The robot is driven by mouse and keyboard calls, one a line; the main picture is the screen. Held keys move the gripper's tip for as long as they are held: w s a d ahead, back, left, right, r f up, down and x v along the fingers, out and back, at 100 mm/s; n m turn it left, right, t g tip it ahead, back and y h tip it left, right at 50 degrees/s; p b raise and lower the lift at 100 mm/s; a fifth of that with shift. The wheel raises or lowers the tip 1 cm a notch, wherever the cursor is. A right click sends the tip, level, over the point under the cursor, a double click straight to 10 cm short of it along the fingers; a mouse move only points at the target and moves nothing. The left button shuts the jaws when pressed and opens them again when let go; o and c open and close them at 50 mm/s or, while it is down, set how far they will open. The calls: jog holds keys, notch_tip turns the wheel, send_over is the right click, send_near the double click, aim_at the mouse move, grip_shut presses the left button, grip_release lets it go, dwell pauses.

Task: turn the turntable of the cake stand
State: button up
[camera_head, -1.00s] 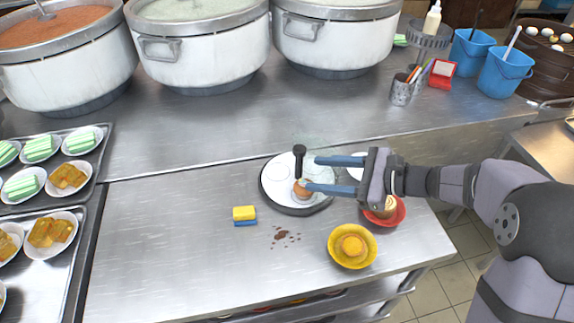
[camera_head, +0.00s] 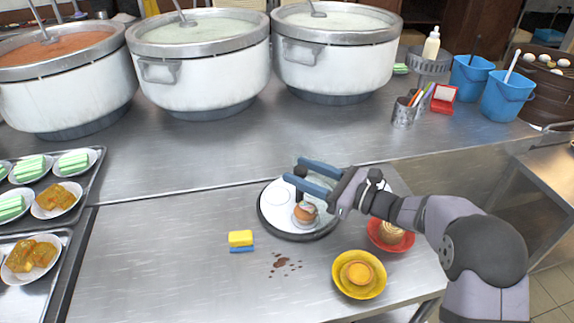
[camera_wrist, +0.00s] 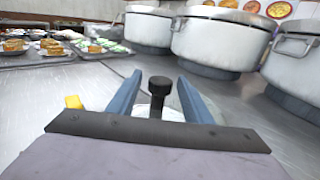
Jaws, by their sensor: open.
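The cake stand's round turntable (camera_head: 275,213) has a white top and a dark rim and lies on the steel counter. A small brown cake (camera_head: 305,212) sits on its front right part. A black upright knob (camera_wrist: 160,84) stands at the turntable and shows clearly in the wrist view. My gripper (camera_head: 292,169) is open, with its two blue fingers on either side of the knob. In the wrist view, gaps show between the knob and both fingers (camera_wrist: 160,78). In the head view the fingers hide part of the knob and the turntable's back right.
A yellow and blue sponge (camera_head: 241,239) and brown crumbs (camera_head: 280,264) lie left and front. A yellow bowl (camera_head: 359,274) and a red bowl (camera_head: 391,236) stand to the right, close to my arm. Large stockpots (camera_head: 200,70) line the back. Trays of food (camera_head: 88,190) are at left.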

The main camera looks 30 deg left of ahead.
jog(key=shift+a+p, duration=0.35)
jog(key=shift+a, duration=1.95)
jog(key=shift+c, duration=0.7)
grip_shut()
jog(key=shift+s+n+g, duration=0.1)
jog(key=shift+n+g, duration=0.5)
jog(key=shift+g, duration=0.3)
jog(key=shift+s+d+f+n+g+b, duration=0.1)
jog(key=shift+s+n+g+b, duration=0.1)
jog(key=shift+n+g, duration=0.25)
jog(key=shift+s+n+g+b, duration=0.15)
jog(key=shift+n+g, duration=0.1)
jog(key=shift+g, duration=0.4)
jog(key=shift+s+d+n+g+h, duration=0.15)
jog(key=shift+n+g+h, duration=0.55)
jog(key=shift+g, duration=0.5)
jog(key=shift+s+d+n+g+h+b, duration=0.1)
jog(key=shift+s+n+g+h+b, duration=0.2)
jog(key=shift+n+g, duration=0.4)
jog(key=shift+s+n+g+h+b, duration=0.15)
jog(key=shift+n+g+h, duration=0.3)
jog(key=shift+g, duration=0.45)
